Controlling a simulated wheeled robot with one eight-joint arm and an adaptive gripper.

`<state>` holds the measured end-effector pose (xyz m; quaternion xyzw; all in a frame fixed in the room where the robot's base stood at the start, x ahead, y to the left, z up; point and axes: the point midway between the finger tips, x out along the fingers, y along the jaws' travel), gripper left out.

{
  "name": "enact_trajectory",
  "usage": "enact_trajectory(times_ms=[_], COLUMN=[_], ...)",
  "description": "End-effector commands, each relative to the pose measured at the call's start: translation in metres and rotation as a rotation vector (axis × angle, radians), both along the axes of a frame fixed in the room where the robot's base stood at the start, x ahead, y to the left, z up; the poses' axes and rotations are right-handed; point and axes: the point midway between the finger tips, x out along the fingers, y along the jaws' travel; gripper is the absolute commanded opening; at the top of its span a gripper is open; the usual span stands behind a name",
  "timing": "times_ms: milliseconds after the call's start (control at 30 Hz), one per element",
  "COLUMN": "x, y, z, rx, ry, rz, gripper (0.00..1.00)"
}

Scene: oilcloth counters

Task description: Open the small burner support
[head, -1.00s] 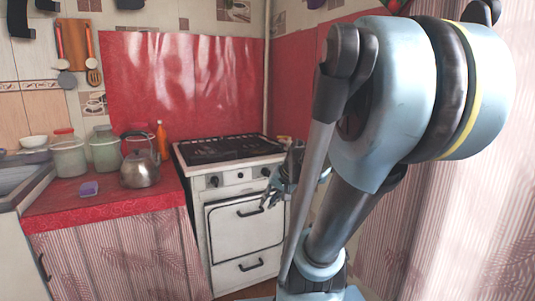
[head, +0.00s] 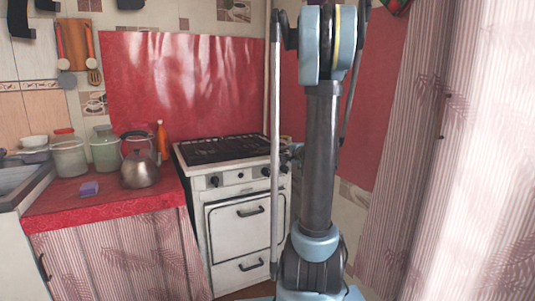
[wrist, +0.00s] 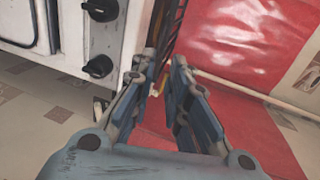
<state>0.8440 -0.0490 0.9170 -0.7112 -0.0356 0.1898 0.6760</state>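The white stove (head: 243,222) stands at the centre of the head view with dark knobs along its front. Black burner supports (head: 225,148) lie flat across its top; I cannot single out the small one. In the wrist view, the stove's white front (wrist: 105,55) with two black knobs is at upper left, and a dark strip of the burner supports (wrist: 173,25) runs along its edge. My gripper (wrist: 164,62) is open and appears empty, its blue fingers a narrow gap apart beside that edge. In the head view my arm mostly hides the gripper.
Red oilcloth (head: 180,80) covers the wall behind. A striped curtain (head: 440,170) hangs at right.

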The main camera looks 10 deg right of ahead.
Motion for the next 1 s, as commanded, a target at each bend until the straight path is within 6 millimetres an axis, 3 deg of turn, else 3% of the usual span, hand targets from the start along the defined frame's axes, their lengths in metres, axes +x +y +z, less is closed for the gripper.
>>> enact_trajectory(times_ms=[333,1000], x=[0.026,0.117], y=[0.005,0.034], z=[-0.005,-0.026], rx=[0.013,0.012], ry=[-0.005,-0.004], rz=[-0.007,-0.008], gripper=[0.15,0.15])
